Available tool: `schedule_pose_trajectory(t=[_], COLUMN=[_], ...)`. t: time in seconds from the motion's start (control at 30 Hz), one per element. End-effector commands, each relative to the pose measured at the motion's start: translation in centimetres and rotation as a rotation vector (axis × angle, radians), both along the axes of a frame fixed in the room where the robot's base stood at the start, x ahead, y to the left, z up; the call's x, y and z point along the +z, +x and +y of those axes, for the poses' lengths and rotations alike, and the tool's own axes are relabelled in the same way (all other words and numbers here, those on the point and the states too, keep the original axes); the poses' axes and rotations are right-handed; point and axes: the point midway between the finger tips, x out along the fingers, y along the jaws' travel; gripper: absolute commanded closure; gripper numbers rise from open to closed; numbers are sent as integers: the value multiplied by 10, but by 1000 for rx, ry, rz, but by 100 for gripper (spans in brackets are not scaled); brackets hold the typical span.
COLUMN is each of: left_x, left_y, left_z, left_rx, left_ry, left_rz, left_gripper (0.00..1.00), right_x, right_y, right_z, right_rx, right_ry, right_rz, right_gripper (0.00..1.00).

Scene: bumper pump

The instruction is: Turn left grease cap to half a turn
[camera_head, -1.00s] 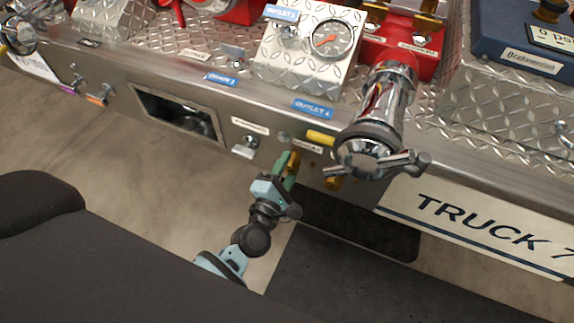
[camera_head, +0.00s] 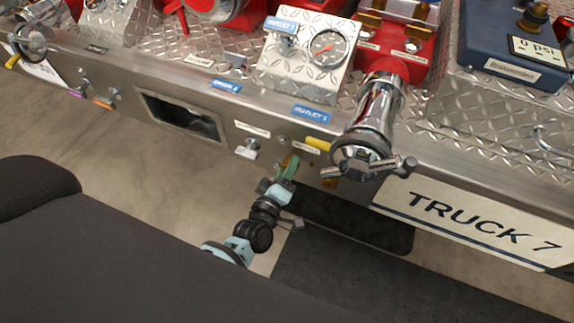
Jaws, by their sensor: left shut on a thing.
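My left gripper (camera_head: 289,166), with green fingers, reaches up to the front face of the steel bumper. It is shut on the left grease cap, a small brass-coloured part mostly hidden by the fingers. How far the cap is turned cannot be read. A second brass-coloured cap (camera_head: 330,182) shows to the right, below the chrome outlet, apart from the gripper. My right gripper is not in view.
The chrome outlet (camera_head: 372,122) with its handled cap juts out close to the right of my gripper. A small valve knob (camera_head: 249,149) and a dark recess (camera_head: 183,118) lie to the left. The TRUCK 7 plate (camera_head: 480,222) is at the right. Open floor (camera_head: 150,200) lies in front.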

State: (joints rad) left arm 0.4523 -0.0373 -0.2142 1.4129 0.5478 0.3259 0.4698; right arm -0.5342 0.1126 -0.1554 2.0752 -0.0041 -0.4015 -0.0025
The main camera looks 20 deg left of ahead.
Motion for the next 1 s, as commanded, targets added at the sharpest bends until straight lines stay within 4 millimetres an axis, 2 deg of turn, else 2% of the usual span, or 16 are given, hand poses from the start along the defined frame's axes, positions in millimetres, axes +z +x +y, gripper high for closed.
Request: schedule_pose_trajectory(t=[0.5,1.0], left_x=[3,2], left_y=[0,0], left_z=[-1,-2], left_rx=[0,-1], left_ry=[489,944], left_rz=[-18,-32], left_gripper=[85,85], right_x=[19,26], right_y=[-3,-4], right_z=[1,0], right_rx=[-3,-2], right_ry=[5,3], right_rz=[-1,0], right_gripper=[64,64])
